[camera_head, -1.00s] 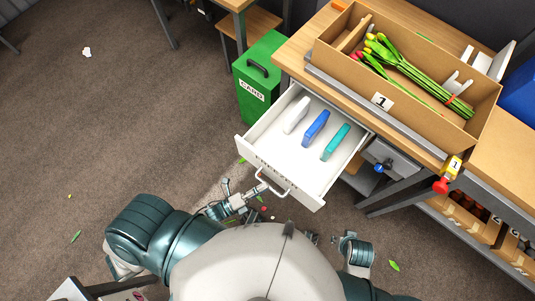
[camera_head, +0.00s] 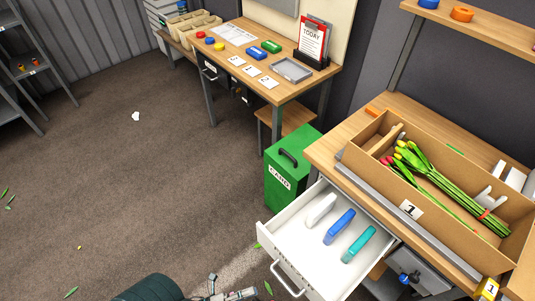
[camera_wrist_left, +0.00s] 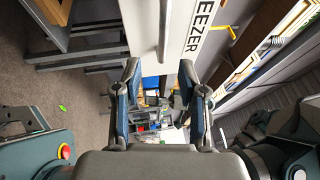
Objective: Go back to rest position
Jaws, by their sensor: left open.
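My left gripper (camera_head: 216,287) shows at the bottom edge of the head view, just left of the open drawer's handle (camera_head: 287,280) and apart from it. In the left wrist view its two fingers (camera_wrist_left: 159,78) are spread with nothing between them. A white drawer front (camera_wrist_left: 165,25) with lettering ending in "EEZER" lies beyond the fingertips. The white drawer (camera_head: 300,243) stands open and holds a white, a blue and a teal item. A teal part of my own arm shows at the bottom left. My right gripper is outside the head view.
A cardboard box (camera_head: 411,209) with tulips (camera_head: 448,180) sits on the wooden table at right. A green bin (camera_head: 284,177) stands beside the drawer. Another table (camera_head: 277,85) with cards and trays is at the back. The floor (camera_head: 130,180) at left is mostly clear.

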